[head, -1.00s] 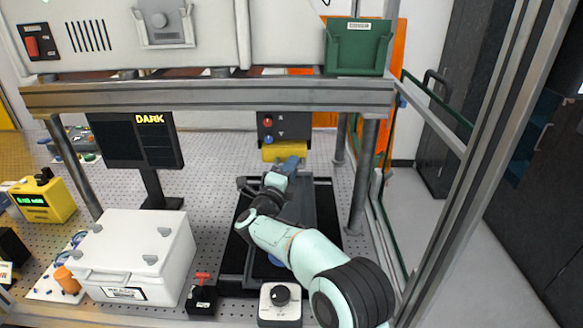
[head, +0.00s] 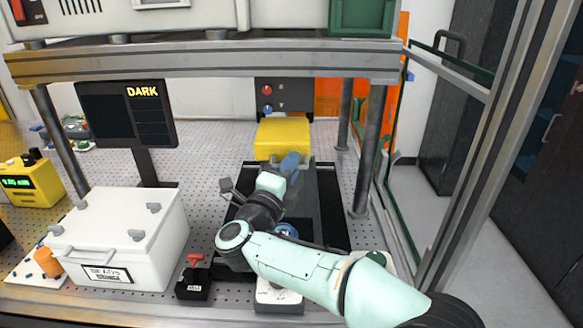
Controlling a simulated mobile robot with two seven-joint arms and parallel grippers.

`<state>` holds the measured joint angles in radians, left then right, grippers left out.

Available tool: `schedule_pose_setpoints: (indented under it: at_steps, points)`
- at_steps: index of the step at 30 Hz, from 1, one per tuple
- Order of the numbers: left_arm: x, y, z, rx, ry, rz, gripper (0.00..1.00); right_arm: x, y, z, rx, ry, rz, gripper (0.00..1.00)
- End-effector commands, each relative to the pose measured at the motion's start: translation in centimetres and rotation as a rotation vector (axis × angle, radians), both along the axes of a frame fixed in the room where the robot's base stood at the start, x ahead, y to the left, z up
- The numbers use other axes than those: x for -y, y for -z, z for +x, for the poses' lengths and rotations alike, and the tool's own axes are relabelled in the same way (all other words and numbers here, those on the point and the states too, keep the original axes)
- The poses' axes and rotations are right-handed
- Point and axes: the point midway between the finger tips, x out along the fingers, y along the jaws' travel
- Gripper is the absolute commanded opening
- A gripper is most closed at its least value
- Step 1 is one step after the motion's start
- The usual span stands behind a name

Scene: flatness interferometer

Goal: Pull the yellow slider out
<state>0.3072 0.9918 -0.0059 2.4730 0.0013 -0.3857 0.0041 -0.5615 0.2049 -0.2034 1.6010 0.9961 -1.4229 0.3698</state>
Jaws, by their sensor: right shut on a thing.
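The yellow slider (head: 282,138) is a block standing out below the grey panel with a red and a blue knob, at the back middle of the head view. My right gripper (head: 288,165) is at the slider's front lower edge, shut on it. The fingertips and the exact grip are largely hidden behind the hand. My right arm reaches in from the lower right over a black base. My left gripper is not in view.
A metal shelf beam (head: 200,67) crosses above the slider, with posts (head: 366,165) at the right. A white box (head: 125,232), a black box with a red handle (head: 194,280) and a DARK display (head: 128,115) stand left. A glass panel is right.

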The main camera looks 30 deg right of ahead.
Motion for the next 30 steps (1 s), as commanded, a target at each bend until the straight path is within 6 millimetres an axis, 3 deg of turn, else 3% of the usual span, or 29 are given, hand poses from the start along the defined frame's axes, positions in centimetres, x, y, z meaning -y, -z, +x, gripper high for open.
schedule_pose_setpoints:
  at_steps: [4, 5, 6, 7, 19, 30]
  points:
    - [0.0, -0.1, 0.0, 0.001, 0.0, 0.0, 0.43, 0.0, 0.0, 0.1, 0.0, 0.0, 0.0, 0.0]
    - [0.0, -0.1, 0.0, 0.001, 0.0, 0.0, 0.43, 0.0, 0.0, 0.1, 0.0, 0.0, 0.0, 0.23]
    - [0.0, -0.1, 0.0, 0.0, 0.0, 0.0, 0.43, 0.0, 0.0, 0.1, 0.0, 0.0, 0.0, 0.36]
    - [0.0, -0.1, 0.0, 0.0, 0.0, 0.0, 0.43, 0.0, 0.0, 0.1, 0.0, 0.0, 0.0, 0.38]
    - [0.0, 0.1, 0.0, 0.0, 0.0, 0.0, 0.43, -0.7, 0.2, -0.4, 0.001, -0.003, 0.001, 0.38]
    - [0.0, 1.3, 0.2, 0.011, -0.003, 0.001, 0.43, -6.9, 1.5, -4.8, 0.0, -0.005, 0.001, 0.38]
